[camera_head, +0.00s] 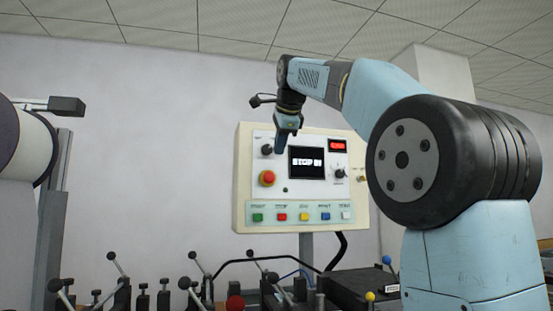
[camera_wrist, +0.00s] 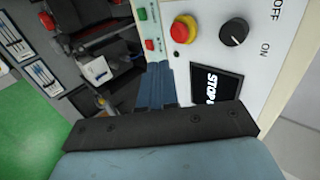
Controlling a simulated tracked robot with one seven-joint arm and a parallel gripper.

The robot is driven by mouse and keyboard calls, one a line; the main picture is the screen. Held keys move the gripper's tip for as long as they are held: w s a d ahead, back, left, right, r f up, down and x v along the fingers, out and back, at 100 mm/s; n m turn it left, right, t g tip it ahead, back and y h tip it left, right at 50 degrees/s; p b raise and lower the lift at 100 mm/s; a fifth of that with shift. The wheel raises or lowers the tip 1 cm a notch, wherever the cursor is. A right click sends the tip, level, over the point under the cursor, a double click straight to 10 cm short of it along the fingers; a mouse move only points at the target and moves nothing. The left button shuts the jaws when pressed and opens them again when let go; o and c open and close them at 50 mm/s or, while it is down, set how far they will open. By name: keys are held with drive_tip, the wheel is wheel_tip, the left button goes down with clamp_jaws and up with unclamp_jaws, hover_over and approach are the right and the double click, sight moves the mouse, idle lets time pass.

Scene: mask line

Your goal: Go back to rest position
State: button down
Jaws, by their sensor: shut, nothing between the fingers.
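My gripper (camera_head: 281,143) is in front of the upper left part of a cream control panel (camera_head: 243,214) in the head view. Its fingers point down and are shut with nothing between them. In the wrist view my gripper (camera_wrist: 158,70) shows as closed blue-grey fingers beside the panel's screen (camera_wrist: 216,88). I cannot tell whether the fingertips touch the panel. A red emergency button (camera_head: 267,178) sits left of the screen, above a row of coloured buttons (camera_head: 303,216).
Below the panel stand several black levers and clamps (camera_head: 120,292) and a dark box (camera_head: 362,288). A grey post (camera_head: 52,230) and a large roll (camera_head: 30,145) are at the left. A green surface (camera_wrist: 30,135) shows in the wrist view. The wall above the panel is clear.

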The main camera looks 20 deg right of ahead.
drive_tip(key=shift+s+r, duration=0.5)
drive_tip(key=shift+s, duration=0.05)
drive_tip(key=s+f+n+g, duration=0.1)
drive_tip(key=s+f+n, duration=0.5)
drive_tip(key=f, duration=0.9)
drive_tip(key=s+d+f+n+g, duration=0.1)
drive_tip(key=s+f+n, duration=0.5)
drive_tip(key=s+f, duration=0.7)
drive_tip(key=s+f+n+g, duration=0.1)
drive_tip(key=s+f+n, duration=0.5)
drive_tip(key=f, duration=1.2)
drive_tip(key=s, duration=0.3)
drive_tip(key=shift+s+d+f+g, duration=0.2)
drive_tip(key=shift+s+f+g, duration=0.05)
drive_tip(key=shift+f+g, duration=0.05)
drive_tip(key=c, duration=1.9)
unclamp_jaws()
